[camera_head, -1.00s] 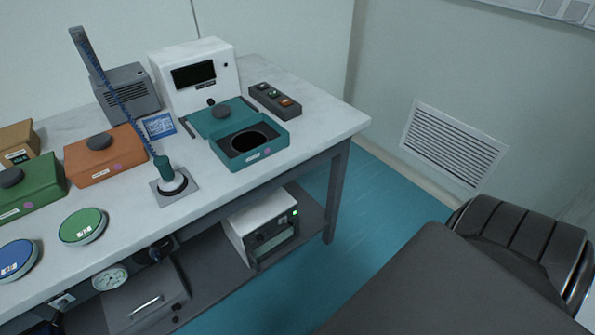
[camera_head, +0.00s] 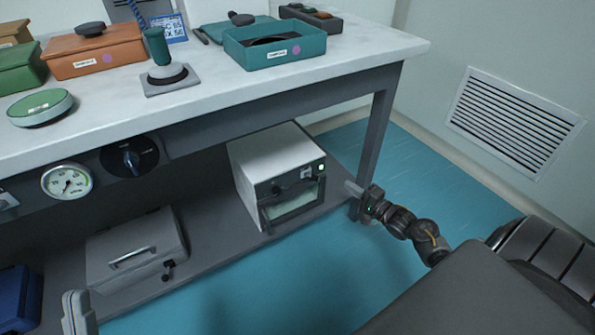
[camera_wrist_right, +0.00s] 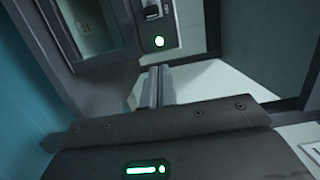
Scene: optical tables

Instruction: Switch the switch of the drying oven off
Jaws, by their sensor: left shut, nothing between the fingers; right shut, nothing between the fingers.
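The drying oven (camera_head: 274,155), a white box with a dark front and a glass door, stands on the lower shelf under the table. Its front carries a dark knob (camera_head: 277,189), a small switch (camera_head: 306,172) and a lit light (camera_head: 320,167). My left gripper (camera_head: 75,300) is shut at the bottom left, partly out of view.
A table leg (camera_head: 378,130) stands close to my right gripper. A grey case (camera_head: 135,250) lies on the shelf (camera_head: 215,235) left of the oven. A gauge (camera_head: 67,181) and a dial (camera_head: 130,158) sit on the table's front. The blue floor before the oven is clear.

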